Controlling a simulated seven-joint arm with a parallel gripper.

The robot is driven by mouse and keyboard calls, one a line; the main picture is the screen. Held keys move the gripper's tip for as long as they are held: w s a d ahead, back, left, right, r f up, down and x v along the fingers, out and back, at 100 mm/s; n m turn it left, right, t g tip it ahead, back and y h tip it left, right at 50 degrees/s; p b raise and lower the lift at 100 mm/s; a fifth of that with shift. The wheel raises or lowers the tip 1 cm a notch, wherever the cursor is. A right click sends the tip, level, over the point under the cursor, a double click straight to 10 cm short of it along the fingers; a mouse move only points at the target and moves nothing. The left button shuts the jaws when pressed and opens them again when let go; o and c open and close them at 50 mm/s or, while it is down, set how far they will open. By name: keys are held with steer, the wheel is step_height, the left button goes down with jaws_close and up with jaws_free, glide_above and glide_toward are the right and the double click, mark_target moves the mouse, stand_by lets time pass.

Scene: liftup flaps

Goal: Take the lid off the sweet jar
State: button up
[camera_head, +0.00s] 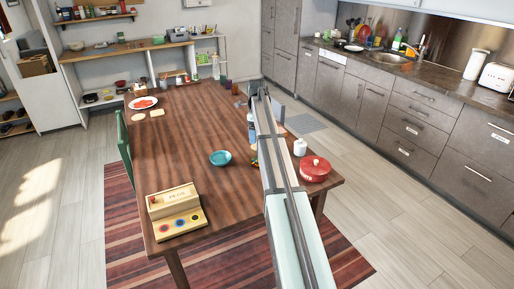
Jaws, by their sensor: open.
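I cannot tell for sure which vessel is the sweet jar. A small white lidded jar (299,147) stands upright near the right edge of the wooden table (190,130). A wide, low red pot (315,170) with a lid and a small knob stands just in front of it, near the table's right corner. Both lids look seated. My arm reaches from the bottom of the picture over the table, just left of both vessels.
A teal bowl (220,158) stands mid-table, left of my arm. A wooden box (174,209) with coloured discs is at the front left. A plate with red food (143,103) is at the far left. A blue-labelled bottle (251,127) stands partly behind my arm.

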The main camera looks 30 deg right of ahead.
steer(key=shift+s+d+f, duration=0.1)
steer(key=shift+d+f, duration=0.05)
steer(key=shift+f, duration=2.6)
steer(key=shift+c, duration=0.2)
steer(key=c, duration=1.1)
